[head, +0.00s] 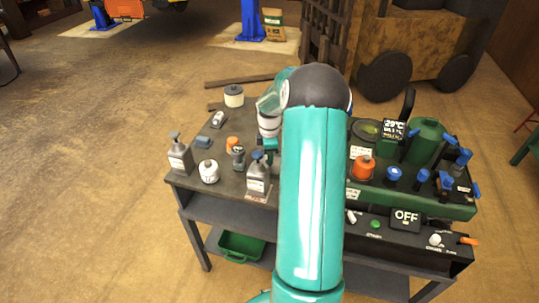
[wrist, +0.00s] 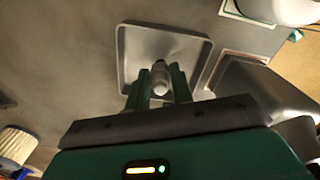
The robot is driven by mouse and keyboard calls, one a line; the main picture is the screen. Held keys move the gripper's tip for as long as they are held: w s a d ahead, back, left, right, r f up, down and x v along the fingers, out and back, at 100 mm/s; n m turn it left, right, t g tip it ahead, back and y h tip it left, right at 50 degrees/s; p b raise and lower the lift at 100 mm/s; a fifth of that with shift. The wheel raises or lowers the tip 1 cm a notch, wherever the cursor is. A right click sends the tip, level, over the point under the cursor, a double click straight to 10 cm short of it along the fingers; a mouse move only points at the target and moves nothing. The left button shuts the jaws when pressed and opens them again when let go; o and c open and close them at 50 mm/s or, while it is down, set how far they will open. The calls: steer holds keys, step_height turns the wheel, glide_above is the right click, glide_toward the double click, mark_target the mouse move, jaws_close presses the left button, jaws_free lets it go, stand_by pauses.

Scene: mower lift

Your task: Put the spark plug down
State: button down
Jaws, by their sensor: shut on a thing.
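In the wrist view my gripper (wrist: 160,85) has its two green fingers closed on the spark plug (wrist: 160,74), a small pale-tipped piece between the fingertips. Behind the plug lies a square grey tray (wrist: 122,58) with a raised rim. The plug shows in front of the tray's near half. I cannot tell whether it touches the tray floor. In the head view my teal arm covers the middle of the bench, and the plug and tray are hidden there.
The dark workbench (head: 228,180) carries spray bottles (head: 179,152), a white jar (head: 209,171) and an orange-topped pot (head: 232,144) left of my arm. A green console (head: 420,195) with blue-capped bottles and an OFF display (head: 405,217) fills the right side.

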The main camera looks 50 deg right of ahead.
steer(key=c, duration=1.2)
jaws_free()
step_height(320, 180, up, 12)
steer(key=shift+r, duration=0.2)
steer(key=s+a+r+m+t+h, duration=0.1)
steer(key=a+r+m, duration=0.1)
steer(key=a+r, duration=0.65)
steer(key=s+a+r+m+t+h, duration=0.15)
steer(key=a+r, duration=0.25)
steer(key=a, duration=1)
steer(key=s+a+m+t+y, duration=0.2)
steer(key=s+a+m, duration=0.4)
steer(key=s+a, duration=0.9)
steer(key=shift+a+r+t, duration=0.15)
steer(key=shift+a+t, duration=0.4)
steer(key=shift+a, duration=0.35)
steer(key=shift+s+m+y, duration=0.1)
steer(key=shift+m+y, duration=0.15)
